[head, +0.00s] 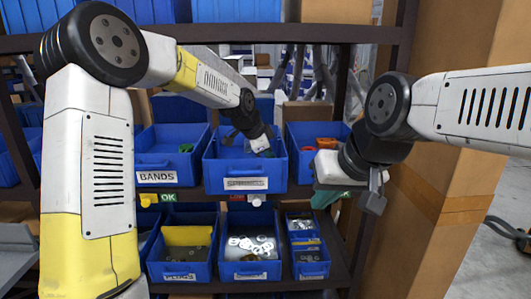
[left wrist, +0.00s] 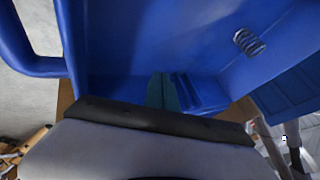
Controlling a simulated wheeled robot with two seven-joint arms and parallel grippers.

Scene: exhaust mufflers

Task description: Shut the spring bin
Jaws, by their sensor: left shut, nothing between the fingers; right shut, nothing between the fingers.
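The spring bin (head: 245,172) is the blue middle bin of the upper row in the head view. Its front stands further out than its neighbours, and its label is hard to read. In the left wrist view, blue walls (left wrist: 110,35) fill the upper part and a metal coil spring (left wrist: 249,41) lies inside. My left gripper (head: 230,137) is at the bin's open top, shut and empty; whether it touches the bin is unclear. My right gripper (head: 373,199) is shut and empty, in front of the rack's right side.
The bands bin (head: 165,165) stands left of the spring bin, and another blue bin (head: 305,136) stands right. Smaller bins with washers (head: 250,268) sit below. A cardboard column (head: 450,205) stands at the right, close to my right arm.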

